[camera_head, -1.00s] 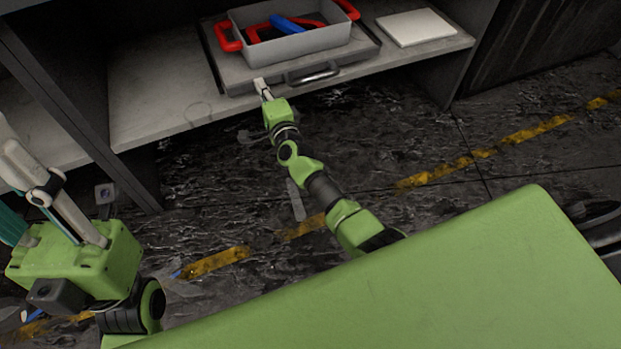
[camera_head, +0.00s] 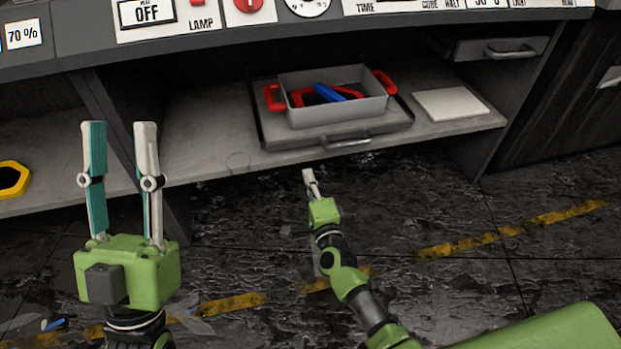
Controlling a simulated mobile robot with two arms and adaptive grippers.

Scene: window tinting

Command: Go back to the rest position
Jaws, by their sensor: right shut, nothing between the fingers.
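My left gripper (camera_head: 120,128) is at the left, pointing up in the picture. Its two fingers, white with teal inner pads, stand apart with nothing between them. My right gripper (camera_head: 309,175) is near the middle, just in front of the lower shelf's front edge. Its white fingers are together and nothing shows in them. It is apart from the drawer tray behind it.
A grey bin (camera_head: 340,110) with red handles holds red and blue tools. It sits on a grey tray (camera_head: 275,137) with a front handle on the lower shelf (camera_head: 200,150). A white slab (camera_head: 450,104) lies to the right. A yellow hexagonal thing (camera_head: 12,178) is at far left. A control panel (camera_head: 230,35) runs above. The dark floor (camera_head: 450,210) is open.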

